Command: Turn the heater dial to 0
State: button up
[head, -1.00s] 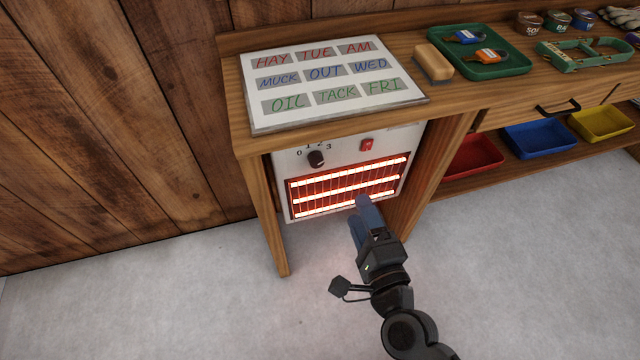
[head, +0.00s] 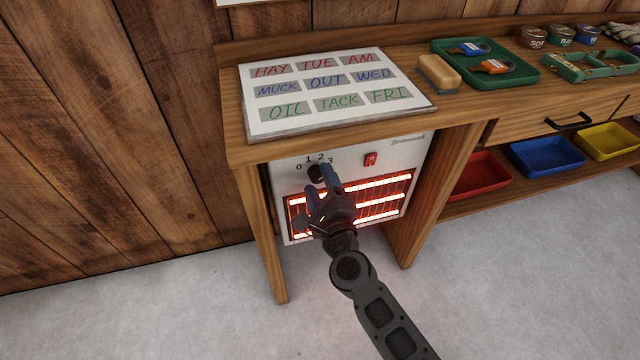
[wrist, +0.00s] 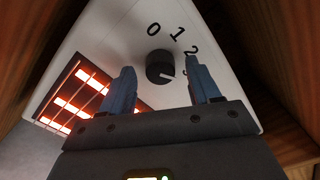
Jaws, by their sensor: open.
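The heater (head: 397,152) stands under the left end of the bench, its bars glowing orange. Its black dial (wrist: 159,67) sits on the white panel, with 0, 1, 2 and 3 printed around it. In the wrist view the dial's pale mark points towards the 3, which is partly hidden by a finger. In the head view my gripper (head: 323,179) is just in front of the dial (head: 316,172) and partly covers it. In the wrist view my gripper (wrist: 163,88) is open, with one blue finger either side of the dial and no visible contact.
A red switch (head: 370,159) is on the heater panel, right of the dial. The wooden bench top (head: 445,113) overhangs the heater, with wooden legs at both sides. A lettered board (head: 330,125) lies above. Red, blue and yellow trays sit on the shelf at right.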

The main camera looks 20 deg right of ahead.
jog(key=shift+w, duration=0.25)
jog(key=c, duration=1)
